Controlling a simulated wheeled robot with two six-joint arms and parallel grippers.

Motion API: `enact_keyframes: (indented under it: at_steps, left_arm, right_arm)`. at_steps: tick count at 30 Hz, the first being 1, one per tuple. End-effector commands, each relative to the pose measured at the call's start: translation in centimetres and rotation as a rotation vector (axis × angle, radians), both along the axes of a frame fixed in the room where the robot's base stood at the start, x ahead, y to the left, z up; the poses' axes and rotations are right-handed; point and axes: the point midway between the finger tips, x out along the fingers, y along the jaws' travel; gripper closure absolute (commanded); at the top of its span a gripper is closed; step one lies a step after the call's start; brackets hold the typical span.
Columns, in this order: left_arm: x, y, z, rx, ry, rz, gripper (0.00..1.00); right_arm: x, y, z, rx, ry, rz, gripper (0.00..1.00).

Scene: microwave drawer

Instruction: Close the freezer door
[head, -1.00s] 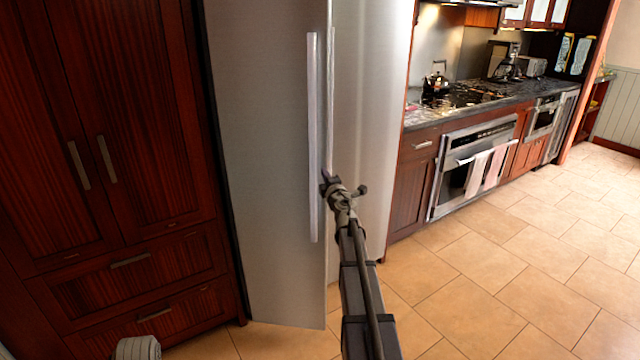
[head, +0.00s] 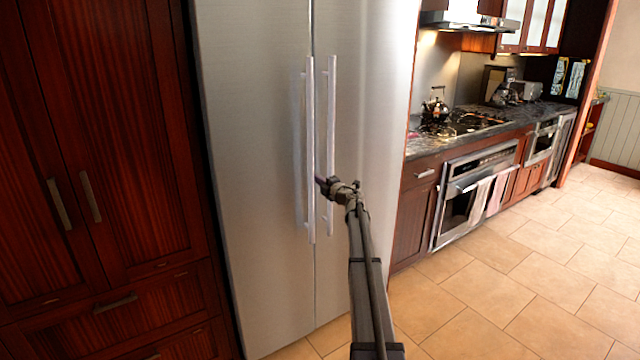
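The freezer door (head: 255,130) is the left silver door of a tall fridge-freezer. It looks flush, or nearly so, with the right silver door (head: 370,110), with a thin seam between them. The freezer door has a long vertical handle (head: 310,110); the right door has its own handle (head: 331,110) beside it. My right gripper (head: 322,187) is in front of the two handles at about mid-height, pointing left. Its fingers are small and partly hidden, so I cannot tell if it is open or touching a handle. My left gripper is not in view.
Dark red wooden cabinets (head: 110,140) stand directly left of the fridge. A counter with a stove (head: 455,122) and an oven (head: 472,190) with hanging towels runs along the right. The tiled floor (head: 500,280) at the right is clear.

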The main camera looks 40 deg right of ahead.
Motion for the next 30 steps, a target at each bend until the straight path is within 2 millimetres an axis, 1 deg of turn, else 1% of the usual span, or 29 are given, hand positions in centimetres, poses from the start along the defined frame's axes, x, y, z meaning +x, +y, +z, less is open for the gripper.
enact_keyframes:
  at_steps: [1, 9, 22, 26, 30]
  left_arm:
    - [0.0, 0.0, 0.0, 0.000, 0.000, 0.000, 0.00]
    - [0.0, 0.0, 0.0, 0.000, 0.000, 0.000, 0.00]
    - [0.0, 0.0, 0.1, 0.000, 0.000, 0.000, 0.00]
    - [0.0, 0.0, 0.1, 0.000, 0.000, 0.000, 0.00]
    - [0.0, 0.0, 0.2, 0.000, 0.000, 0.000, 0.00]
  right_arm:
    - [0.4, 0.0, 0.0, 0.000, 0.000, 0.000, 1.00]
    - [1.3, 0.1, 0.1, 0.002, -0.002, -0.001, 1.00]
    - [2.1, 0.0, 0.2, 0.004, -0.004, 0.000, 1.00]
    - [1.8, 0.0, 0.2, 0.004, -0.004, 0.000, 1.00]
    - [0.6, 0.0, 0.2, 0.003, -0.003, -0.001, 1.00]
